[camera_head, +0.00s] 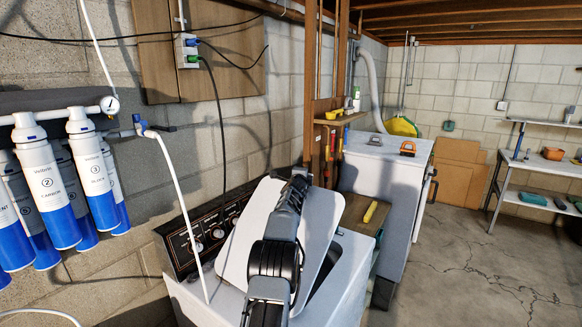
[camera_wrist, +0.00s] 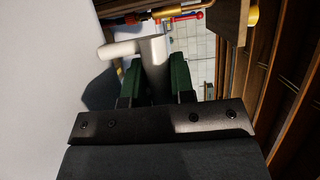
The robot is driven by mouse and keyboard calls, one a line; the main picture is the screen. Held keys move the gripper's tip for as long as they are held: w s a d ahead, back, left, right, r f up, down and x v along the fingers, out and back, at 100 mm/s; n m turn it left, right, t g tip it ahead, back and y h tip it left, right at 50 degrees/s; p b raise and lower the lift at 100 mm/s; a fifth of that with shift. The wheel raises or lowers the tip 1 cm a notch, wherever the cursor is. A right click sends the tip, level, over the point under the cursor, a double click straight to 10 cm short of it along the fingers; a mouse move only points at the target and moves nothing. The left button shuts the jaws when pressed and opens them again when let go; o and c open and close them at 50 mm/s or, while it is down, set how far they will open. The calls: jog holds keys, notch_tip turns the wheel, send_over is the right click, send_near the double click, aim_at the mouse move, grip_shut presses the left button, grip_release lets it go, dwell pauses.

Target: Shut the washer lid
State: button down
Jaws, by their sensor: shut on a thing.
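The washer (camera_head: 345,268) is white, with a black control panel (camera_head: 180,250) at its back against the wall. Its white lid (camera_head: 262,212) stands tilted up, and a dark opening shows at its right. My arm crosses in front of the lid and hides its middle. My gripper (camera_head: 299,176) is at the lid's upper edge. In the wrist view the green-padded fingers of my gripper (camera_wrist: 156,78) are shut on a pale T-shaped handle (camera_wrist: 122,48). The lid's pale surface (camera_wrist: 45,60) fills the left of that view.
Several blue-and-white filter bottles (camera_head: 92,170) hang on the left wall. A second white appliance (camera_head: 385,160) and a wooden surface with a yellow tool (camera_head: 370,211) lie to the right. Open concrete floor (camera_head: 480,270) is at right.

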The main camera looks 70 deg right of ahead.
jog(key=shift+w+d+f, duration=0.1)
jog(key=shift+d+f, duration=0.15)
jog(key=shift+f, duration=0.65)
jog(key=c, duration=1.3)
grip_release()
jog(key=shift+o, duration=0.2)
jog(key=shift+a, duration=0.1)
jog(key=a+b, duration=0.1)
jog(key=b, duration=0.1)
jog(key=shift+b, duration=0.3)
jog(key=s+a+r+b, duration=0.1)
jog(key=a+b, duration=0.8)
jog(key=a, duration=0.3)
jog(key=shift+s+a+r, duration=0.25)
jog(key=shift+s+a, duration=0.05)
